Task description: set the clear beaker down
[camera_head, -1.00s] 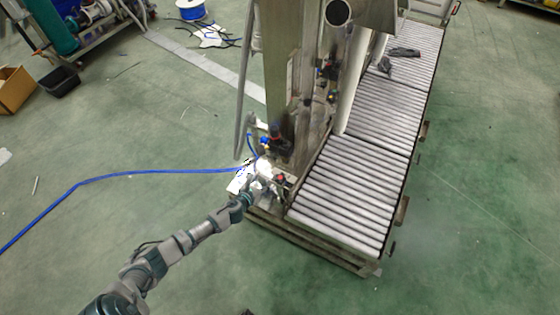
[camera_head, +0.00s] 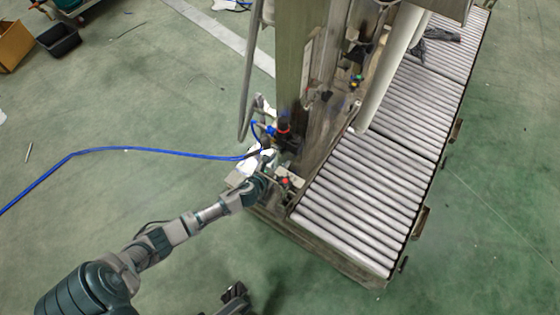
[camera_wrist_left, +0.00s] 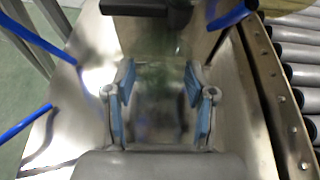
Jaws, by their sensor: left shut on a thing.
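My left gripper (camera_head: 266,176) is at the foot of the steel machine, over its metal base. In the left wrist view its two blue-padded fingers (camera_wrist_left: 161,98) stand apart on either side of a faint, see-through shape, the clear beaker (camera_wrist_left: 160,110). The gripper is shut on it. The beaker's rim and bottom are hard to make out, and I cannot tell whether it touches the metal surface below. In the head view the beaker cannot be made out. A dark part at the bottom edge looks like my right gripper (camera_head: 236,294); its fingers are unclear.
The steel machine column (camera_head: 292,75) rises just behind the left gripper. A roller conveyor (camera_head: 365,190) runs to its right. A blue hose (camera_head: 130,149) crosses the floor from the left and ends near the gripper. The green floor at left is mostly clear.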

